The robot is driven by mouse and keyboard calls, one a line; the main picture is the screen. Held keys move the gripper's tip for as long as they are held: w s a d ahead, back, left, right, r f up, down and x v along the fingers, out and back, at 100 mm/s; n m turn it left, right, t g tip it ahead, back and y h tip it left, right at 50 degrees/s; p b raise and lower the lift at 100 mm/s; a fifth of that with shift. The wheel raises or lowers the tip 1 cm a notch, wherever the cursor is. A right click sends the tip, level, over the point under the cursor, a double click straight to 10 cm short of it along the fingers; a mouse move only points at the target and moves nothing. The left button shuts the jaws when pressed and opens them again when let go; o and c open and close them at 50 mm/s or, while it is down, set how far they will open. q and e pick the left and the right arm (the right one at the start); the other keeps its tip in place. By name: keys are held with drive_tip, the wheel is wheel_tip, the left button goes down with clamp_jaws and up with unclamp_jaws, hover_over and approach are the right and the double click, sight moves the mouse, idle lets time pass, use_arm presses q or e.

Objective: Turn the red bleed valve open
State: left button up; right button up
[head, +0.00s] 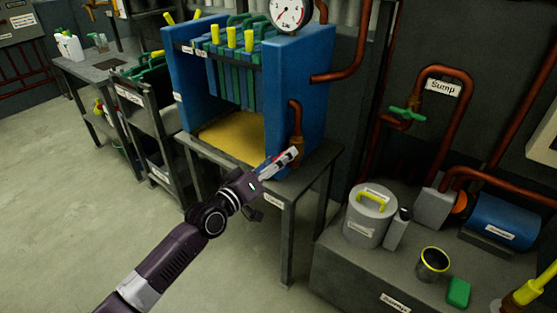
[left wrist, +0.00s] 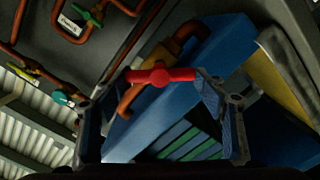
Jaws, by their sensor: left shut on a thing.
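The red bleed valve handle (left wrist: 160,75) is a red crossbar with a round hub, in the middle of the left wrist view. It sits on a brass body joined to a copper pipe (left wrist: 132,98). In the head view, the brass valve body (head: 296,146) is on the front right post of the blue press (head: 305,85), and the gripper largely hides the handle. My left gripper (head: 286,158) is at the valve. In the left wrist view, its two fingers (left wrist: 156,82) are at opposite ends of the red crossbar, shut on it. My right gripper is not in view.
The press stands on a grey metal table (head: 325,160). A green valve (head: 407,114) is on the sump pipe at right. The floor at left is clear.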

use_arm(q)
drive_tip(key=n, duration=0.9)
drive_tip(key=shift+a+f, duration=0.1)
drive_tip(key=shift+f, duration=0.1)
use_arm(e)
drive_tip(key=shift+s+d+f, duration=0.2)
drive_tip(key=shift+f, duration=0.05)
use_arm(q)
drive_tip(key=shift+n, duration=0.3)
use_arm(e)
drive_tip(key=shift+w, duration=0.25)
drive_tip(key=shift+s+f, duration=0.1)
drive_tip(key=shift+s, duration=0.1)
use_arm(q)
drive_tip(key=o, duration=0.9)
drive_tip(key=shift+o, duration=1.3)
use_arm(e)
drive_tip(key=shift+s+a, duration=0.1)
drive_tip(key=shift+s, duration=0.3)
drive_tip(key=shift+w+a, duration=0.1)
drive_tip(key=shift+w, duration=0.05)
